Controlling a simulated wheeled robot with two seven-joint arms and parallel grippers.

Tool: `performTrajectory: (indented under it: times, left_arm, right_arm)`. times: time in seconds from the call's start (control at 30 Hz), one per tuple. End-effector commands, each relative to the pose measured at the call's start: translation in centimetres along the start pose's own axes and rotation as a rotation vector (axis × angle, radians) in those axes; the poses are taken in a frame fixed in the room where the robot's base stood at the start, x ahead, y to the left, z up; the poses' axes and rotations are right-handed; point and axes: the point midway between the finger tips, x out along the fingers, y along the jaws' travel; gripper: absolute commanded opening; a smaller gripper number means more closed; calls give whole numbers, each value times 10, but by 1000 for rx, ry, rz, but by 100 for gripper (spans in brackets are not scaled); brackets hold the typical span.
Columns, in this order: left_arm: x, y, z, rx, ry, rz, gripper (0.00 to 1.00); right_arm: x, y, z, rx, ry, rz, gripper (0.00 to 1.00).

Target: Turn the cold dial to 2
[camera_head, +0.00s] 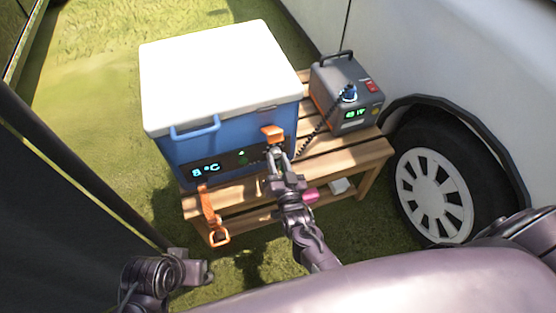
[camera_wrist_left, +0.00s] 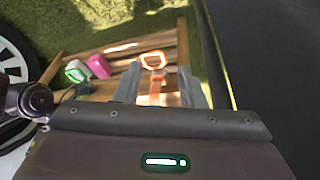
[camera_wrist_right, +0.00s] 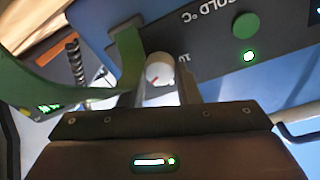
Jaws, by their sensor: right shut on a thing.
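The cooler box (camera_head: 175,150) is blue with a white lid, and its front display (camera_head: 206,170) reads 8 °C. The cold dial (camera_wrist_right: 159,71) is a small pale knob with a red mark on the dark panel labelled COLD °C (camera_wrist_right: 215,18); a "10" shows beside it. My right gripper (camera_head: 275,150) is at the panel's right part, and in the right wrist view (camera_wrist_right: 163,85) its fingers are shut on the dial. The dial is hidden in the head view. My left gripper (camera_wrist_left: 160,88) is open and empty, with an orange strap (camera_wrist_left: 154,65) beyond its fingers.
The cooler stands on a wooden slatted bench (camera_head: 345,155). A grey power box (camera_head: 345,90) with a coiled cord stands to its right. An orange latch (camera_head: 272,132) is just above my right gripper. A white vehicle with a wheel (camera_head: 434,195) is at the right.

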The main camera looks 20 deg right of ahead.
Motion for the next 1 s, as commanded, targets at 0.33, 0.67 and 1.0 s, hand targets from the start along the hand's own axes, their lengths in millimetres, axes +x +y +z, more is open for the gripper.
performTrajectory:
  times: [0.33, 0.67, 1.0]
  left_arm:
    - [0, 1, 0, 8, 0, 0, 36]
    - [-1, 2, 2, 9, -6, 1, 36]
    - [-6, -8, 13, -15, -80, -15, 36]
  right_arm:
    - [0, 0, 0, -2, -1, 0, 51]
    - [-9, 0, 0, -2, -3, 0, 51]
    - [-64, 0, 0, -2, -3, 1, 51]
